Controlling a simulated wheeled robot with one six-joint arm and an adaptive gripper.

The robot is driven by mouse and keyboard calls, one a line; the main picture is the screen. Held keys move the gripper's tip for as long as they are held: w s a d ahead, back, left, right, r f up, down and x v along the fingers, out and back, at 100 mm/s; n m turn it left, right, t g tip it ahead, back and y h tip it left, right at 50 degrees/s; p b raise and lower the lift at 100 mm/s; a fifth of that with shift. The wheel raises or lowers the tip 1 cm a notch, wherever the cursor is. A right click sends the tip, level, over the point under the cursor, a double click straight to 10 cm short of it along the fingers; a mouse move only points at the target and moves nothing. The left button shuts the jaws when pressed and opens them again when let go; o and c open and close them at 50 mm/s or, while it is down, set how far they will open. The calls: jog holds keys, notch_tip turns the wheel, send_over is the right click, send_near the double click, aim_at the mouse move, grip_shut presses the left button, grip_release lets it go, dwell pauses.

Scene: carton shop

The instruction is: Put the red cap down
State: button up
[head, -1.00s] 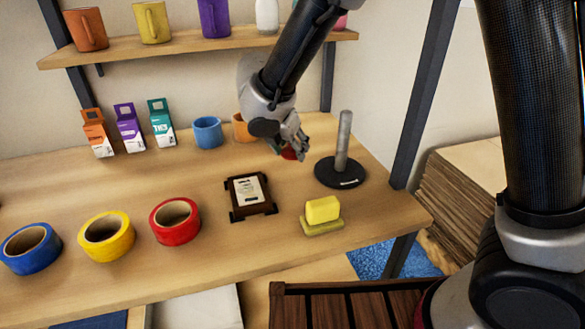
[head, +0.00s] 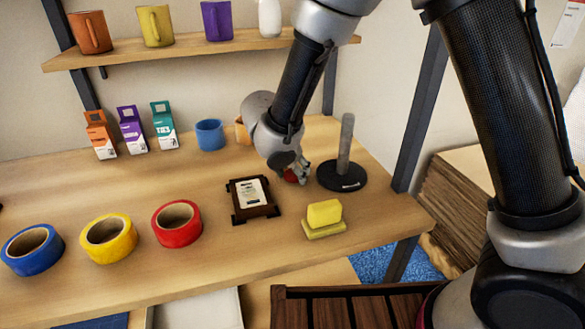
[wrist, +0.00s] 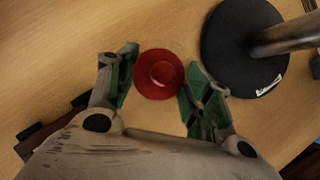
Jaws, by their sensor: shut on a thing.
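The red cap (wrist: 159,74) is round with a raised middle and sits between the two fingers of my gripper (wrist: 160,80) in the wrist view. My gripper is shut on it. In the head view the red cap (head: 291,177) shows small and partly hidden under my gripper (head: 296,172), low over the wooden table. I cannot tell whether the cap touches the tabletop.
A black round base with a grey post (head: 342,175) stands just right of my gripper. A framed plaque (head: 252,199) lies to the left, and a yellow sponge block (head: 324,213) is in front. Tape rolls (head: 177,224) are further left. A blue mug (head: 210,135) stands behind.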

jog(key=shift+f, duration=0.15)
jog(key=o, duration=0.9)
jog(key=shift+c, duration=0.2)
jog(key=shift+r, duration=0.3)
jog(key=v, duration=1.2)
jog(key=shift+r, duration=0.3)
